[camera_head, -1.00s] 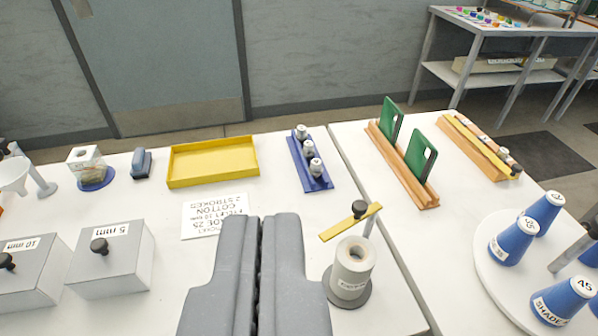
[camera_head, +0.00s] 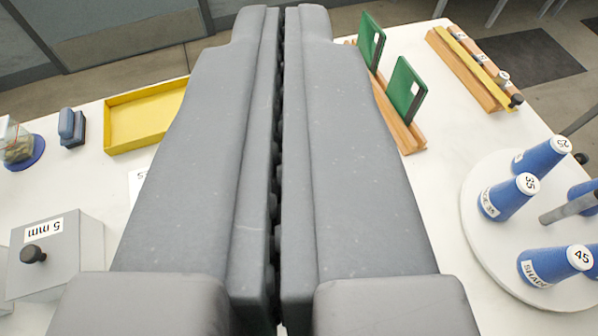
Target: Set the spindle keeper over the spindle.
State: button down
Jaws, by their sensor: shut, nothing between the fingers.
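My gripper (camera_head: 281,14) is shut and empty. Its large grey fingers fill the middle of the view, pointing away towards the back of the table.
A yellow tray (camera_head: 150,112) and a grey 5 mm box (camera_head: 58,252) lie to the left. Green plates (camera_head: 406,88) in a wooden rack (camera_head: 410,136) stand right of the gripper. Blue cones (camera_head: 508,197) stand on a white round turntable (camera_head: 484,250) at the right.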

jog(key=w+a+f+n+g+p, duration=0.2)
jog(key=w+f+n+g+p, duration=0.3)
jog(key=w+f+g+p, duration=1.05)
notch_tip(320, 180, down, 16)
jog(key=s+d+n+g+h+p, duration=0.1)
jog(key=s+d+n+g+p, duration=0.1)
jog(key=s+d+p, duration=0.1)
jog(key=shift+r+n+h+p, duration=0.2)
jog(key=shift+n+h+p, duration=0.15)
jog(key=shift+p, duration=0.25)
dwell(0.4)
